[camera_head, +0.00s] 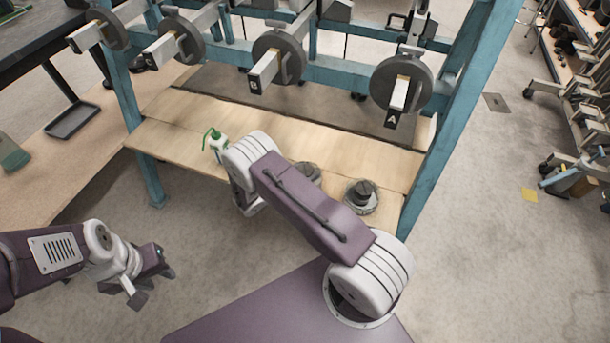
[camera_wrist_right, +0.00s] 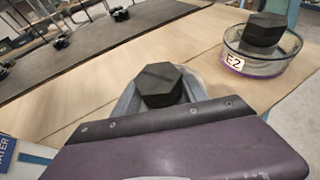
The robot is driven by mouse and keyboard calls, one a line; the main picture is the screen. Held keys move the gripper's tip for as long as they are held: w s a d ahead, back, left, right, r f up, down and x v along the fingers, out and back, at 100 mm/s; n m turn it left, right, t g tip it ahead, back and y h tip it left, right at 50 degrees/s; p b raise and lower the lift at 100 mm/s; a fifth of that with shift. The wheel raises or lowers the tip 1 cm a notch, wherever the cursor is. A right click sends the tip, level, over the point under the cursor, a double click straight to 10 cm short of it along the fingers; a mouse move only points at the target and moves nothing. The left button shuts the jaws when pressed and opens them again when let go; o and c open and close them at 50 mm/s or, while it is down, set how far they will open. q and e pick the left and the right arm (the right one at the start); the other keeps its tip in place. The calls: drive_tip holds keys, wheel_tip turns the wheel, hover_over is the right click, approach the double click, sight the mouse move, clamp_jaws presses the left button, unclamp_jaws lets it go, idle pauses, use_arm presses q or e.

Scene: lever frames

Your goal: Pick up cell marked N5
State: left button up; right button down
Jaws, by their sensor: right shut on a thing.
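My right gripper (camera_wrist_right: 160,98) is shut on a black six-sided knob (camera_wrist_right: 158,78), seen from above in the right wrist view. Any label on the held thing is hidden, so I cannot read N5. In the head view my right forearm covers this gripper. A round clear cell marked E2 (camera_wrist_right: 262,62), with a black six-sided top and purple band, stands apart to the right in the wrist view. The head view shows two round cells on the shelf, one clear of my arm (camera_head: 362,196) and one partly behind it (camera_head: 309,172). My left gripper (camera_head: 151,284) is open and empty over the floor.
A white bottle with a green spout (camera_head: 216,145) stands on the wooden shelf (camera_head: 330,140), left of my right wrist. Blue posts (camera_head: 455,120) frame the shelf. Levers with round discs, marked B (camera_head: 254,86) and A (camera_head: 391,121), hang above it.

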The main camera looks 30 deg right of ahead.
sight(305, 169)
drive_tip(key=shift+r+p, duration=0.3)
drive_tip(key=shift+r, duration=0.45)
wheel_tip(305, 169, up, 3)
drive_tip(key=shift+r+p, duration=0.1)
drive_tip(key=shift+p, duration=0.5)
drive_tip(key=s+d+r+p, duration=0.3)
drive_tip(key=s+d+r, duration=0.3)
drive_tip(key=s, duration=0.3)
drive_tip(key=shift+s+d+r, duration=0.15)
drive_tip(key=shift+d+r, duration=0.05)
drive_tip(key=shift+d, duration=0.3)
